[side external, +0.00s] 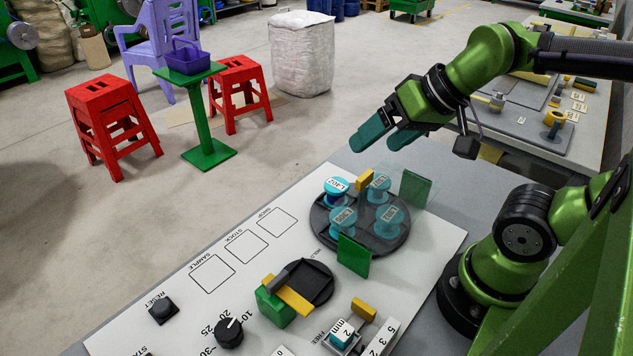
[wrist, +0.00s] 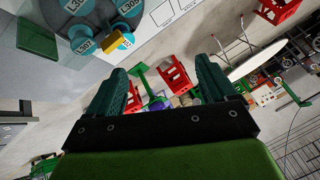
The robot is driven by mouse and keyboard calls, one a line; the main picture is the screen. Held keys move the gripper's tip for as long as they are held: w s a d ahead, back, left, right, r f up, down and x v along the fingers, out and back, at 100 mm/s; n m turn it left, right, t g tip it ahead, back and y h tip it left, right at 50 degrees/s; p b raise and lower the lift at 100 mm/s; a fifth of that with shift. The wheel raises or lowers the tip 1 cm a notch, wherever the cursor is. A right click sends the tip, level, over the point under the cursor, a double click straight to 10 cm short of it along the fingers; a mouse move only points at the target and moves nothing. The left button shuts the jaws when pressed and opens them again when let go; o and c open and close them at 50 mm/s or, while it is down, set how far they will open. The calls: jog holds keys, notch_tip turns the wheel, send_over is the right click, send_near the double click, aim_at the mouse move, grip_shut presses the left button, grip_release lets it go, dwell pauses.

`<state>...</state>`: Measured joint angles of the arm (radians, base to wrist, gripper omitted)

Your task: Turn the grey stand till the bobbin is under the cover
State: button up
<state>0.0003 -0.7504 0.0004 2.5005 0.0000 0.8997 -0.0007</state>
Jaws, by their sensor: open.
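The dark grey round stand (side external: 322,222) lies on the white panel and carries several blue bobbins with white labels. One bobbin (side external: 337,190), at its far left, looks bright and uncovered. The others look paler, seemingly behind a clear cover between two green plates, one (side external: 353,255) in front and one (side external: 417,188) at the right. A yellow block (side external: 364,181) stands upright at the stand's far edge. My gripper (side external: 380,140) is open and empty, above and beyond the stand, apart from it. In the wrist view its fingers (wrist: 162,68) are spread, with bobbins (wrist: 82,41) at upper left.
A smaller dark disc (side external: 318,285) with a green block and yellow bar sits nearer on the panel (side external: 180,320). A black knob (side external: 229,332) and reset button (side external: 163,309) stand to its left. Red stools (side external: 110,125) and a purple chair (side external: 160,40) are on the floor beyond.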

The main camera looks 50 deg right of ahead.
jog(key=shift+f, duration=0.1)
jog(key=shift+c, duration=1.2)
jog(key=shift+w+f, duration=0.2)
jog(key=shift+f, duration=0.05)
jog(key=shift+c, duration=1.2)
jog(key=w, duration=0.1)
jog(key=w+d+m+g, duration=0.1)
jog(key=w+g, duration=0.1)
jog(key=shift+d+r+h, duration=0.2)
jog(key=shift+r+h, duration=0.05)
jog(key=shift+h, duration=0.05)
jog(key=c, duration=0.4)
jog(key=shift+o, duration=0.2)
notch_tip(320, 180, up, 3)
jog(key=m+g+h, duration=0.1)
jog(key=m+g, duration=0.4)
jog(key=m, duration=0.8)
send_over(365, 175)
notch_tip(365, 175, down, 16)
jog(key=shift+f, duration=0.1)
grip_shut()
